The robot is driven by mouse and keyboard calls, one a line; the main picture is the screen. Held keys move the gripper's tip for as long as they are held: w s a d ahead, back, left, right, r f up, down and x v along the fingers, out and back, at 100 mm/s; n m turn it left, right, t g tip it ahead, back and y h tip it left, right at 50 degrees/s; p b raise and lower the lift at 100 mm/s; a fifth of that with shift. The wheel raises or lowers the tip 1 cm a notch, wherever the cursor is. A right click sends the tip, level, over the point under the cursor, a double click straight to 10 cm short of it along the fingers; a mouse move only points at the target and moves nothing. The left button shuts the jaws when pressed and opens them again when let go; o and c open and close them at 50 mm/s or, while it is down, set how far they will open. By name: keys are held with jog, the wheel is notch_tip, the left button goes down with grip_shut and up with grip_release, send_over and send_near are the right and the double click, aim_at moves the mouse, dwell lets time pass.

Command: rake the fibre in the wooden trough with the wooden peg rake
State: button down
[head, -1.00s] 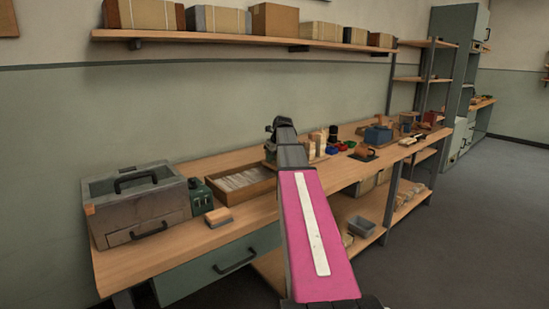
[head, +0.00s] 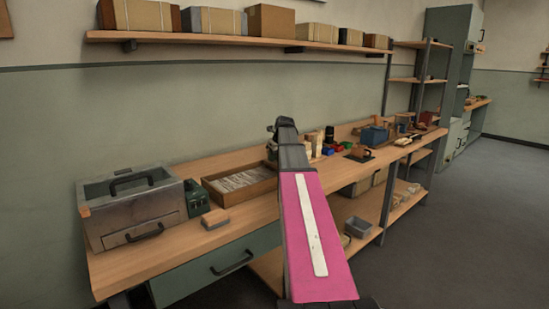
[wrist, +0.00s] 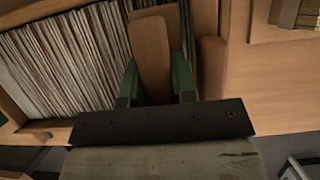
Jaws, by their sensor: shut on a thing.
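The wooden trough (head: 212,195) lies on the bench, filled with pale fibre (head: 240,179) in upright rows. In the wrist view the fibre (wrist: 62,60) fills the upper left, with the trough's wooden wall (wrist: 60,135) along its near side. My gripper (wrist: 156,75) has green fingers shut on a flat brown wooden piece, which looks like the peg rake (wrist: 151,45). It is at the right end of the fibre in that picture. Its pegs are hidden, and I cannot tell whether it touches the fibre. In the head view my arm hides the gripper and rake.
Blocks, coloured bowls and a blue box (head: 375,134) crowd the bench to the right. The bench front by the block is clear.

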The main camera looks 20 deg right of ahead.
jog(key=s+a, duration=0.3)
jog(key=a, duration=0.6)
jog(key=s+a, duration=0.3)
jog(key=a, duration=0.6)
jog(key=s+a, duration=0.3)
jog(key=a, duration=0.6)
jog(key=shift+a, duration=0.4)
jog(key=shift+w+d, duration=0.3)
jog(key=shift+d, duration=0.55)
jog(key=shift+w+d, duration=0.25)
jog(key=shift+d, duration=0.6)
jog(key=shift+s+a, duration=0.3)
jog(key=shift+a, duration=0.55)
jog(key=shift+s+a, duration=0.25)
jog(key=shift+a, duration=0.6)
jog(key=shift+r, duration=0.1)
notch_tip(320, 180, up, 9)
